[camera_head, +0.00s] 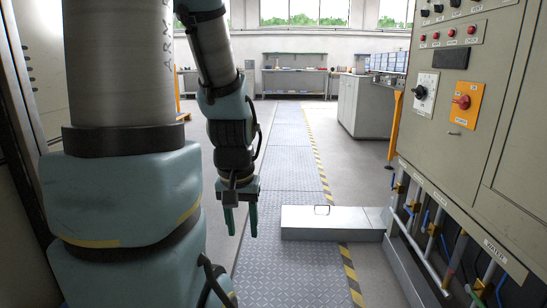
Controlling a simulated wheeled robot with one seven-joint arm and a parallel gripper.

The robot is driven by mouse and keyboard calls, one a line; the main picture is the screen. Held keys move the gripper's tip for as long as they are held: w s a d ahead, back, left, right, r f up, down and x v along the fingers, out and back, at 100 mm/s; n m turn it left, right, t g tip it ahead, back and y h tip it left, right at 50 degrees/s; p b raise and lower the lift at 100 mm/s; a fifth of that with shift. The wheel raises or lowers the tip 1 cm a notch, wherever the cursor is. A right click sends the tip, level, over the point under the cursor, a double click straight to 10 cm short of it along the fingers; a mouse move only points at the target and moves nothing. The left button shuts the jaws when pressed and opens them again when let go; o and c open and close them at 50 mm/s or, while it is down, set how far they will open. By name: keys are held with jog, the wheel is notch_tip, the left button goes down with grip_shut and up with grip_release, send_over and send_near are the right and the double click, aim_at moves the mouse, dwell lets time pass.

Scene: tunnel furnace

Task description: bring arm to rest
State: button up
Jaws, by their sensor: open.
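My arm comes down from the upper left of the head view, with its large teal and grey links filling the left side. My gripper (241,220) hangs at the arm's end, pointing down over the metal walkway. Its two green fingers are apart, and nothing shows between them. It is left of a low grey metal box and clear of it in the picture.
The low grey box (330,231) with a handle lies across the walkway (287,165). A control cabinet (468,110) with knobs, lamps and pipes stands close on the right. A grey counter (366,105) and a workbench (295,80) are farther back. The walkway beyond the box is clear.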

notch_tip(320, 180, up, 24)
jog(key=p, duration=2.1)
jog(key=shift+f, duration=0.15)
